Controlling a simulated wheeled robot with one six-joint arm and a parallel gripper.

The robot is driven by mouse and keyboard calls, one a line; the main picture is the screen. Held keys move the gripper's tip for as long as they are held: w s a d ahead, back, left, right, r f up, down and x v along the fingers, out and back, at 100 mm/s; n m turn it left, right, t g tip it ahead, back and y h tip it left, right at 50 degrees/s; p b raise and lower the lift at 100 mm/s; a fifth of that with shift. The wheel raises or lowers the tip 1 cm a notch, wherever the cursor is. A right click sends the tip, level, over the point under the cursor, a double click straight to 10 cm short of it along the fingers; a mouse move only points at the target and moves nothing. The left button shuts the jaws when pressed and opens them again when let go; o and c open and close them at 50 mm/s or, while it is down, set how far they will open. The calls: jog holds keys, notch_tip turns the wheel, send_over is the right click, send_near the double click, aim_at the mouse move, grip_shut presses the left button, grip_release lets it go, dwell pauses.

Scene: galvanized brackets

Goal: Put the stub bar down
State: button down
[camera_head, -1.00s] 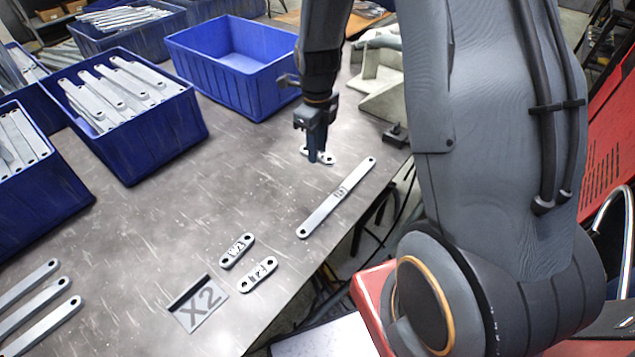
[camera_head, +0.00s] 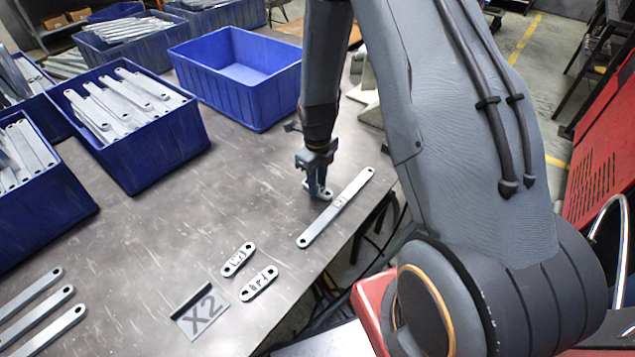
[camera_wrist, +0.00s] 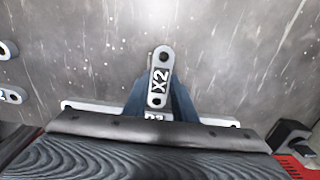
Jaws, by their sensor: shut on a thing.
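My gripper (camera_head: 317,186) is shut on a short grey stub bar (camera_head: 326,193), low over the table beside a long flat bar. In the wrist view, the stub bar (camera_wrist: 161,72) reads "X2" and sticks out between the blue fingers of my gripper (camera_wrist: 159,104). Its near end is partly hidden by the fingers. I cannot tell whether it touches the table. A marked plate (camera_head: 202,315) reading "X2", with a dark raised edge, lies at the front of the table. Two other stub bars, one (camera_head: 238,260) behind the other (camera_head: 259,283), lie right of the plate.
The long bar (camera_head: 322,224) lies near the table's right edge, close to my gripper. An empty blue bin (camera_head: 240,95) stands behind. Blue bins of bars (camera_head: 160,155) fill the left side. Several loose bars (camera_head: 38,318) lie front left. The middle of the table (camera_head: 190,220) is clear.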

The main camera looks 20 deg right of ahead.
jog(key=shift+f, duration=0.3)
jog(key=c, duration=1.5)
grip_release()
jog(key=shift+o, duration=0.2)
notch_tip(320, 180, up, 12)
jog(key=f+b, duration=0.1)
jog(key=b, duration=0.1)
jog(key=s+a+r+n, duration=0.1)
jog(key=s+r+n, duration=0.3)
jog(key=s+n, duration=0.4)
jog(key=s+a+r+n, duration=0.2)
jog(key=s+r+n, duration=0.3)
jog(key=n, duration=1.6)
jog(key=shift+s+r+n+t, duration=0.15)
jog(key=shift+s+n+t, duration=0.25)
jog(key=shift+s, duration=1.5)
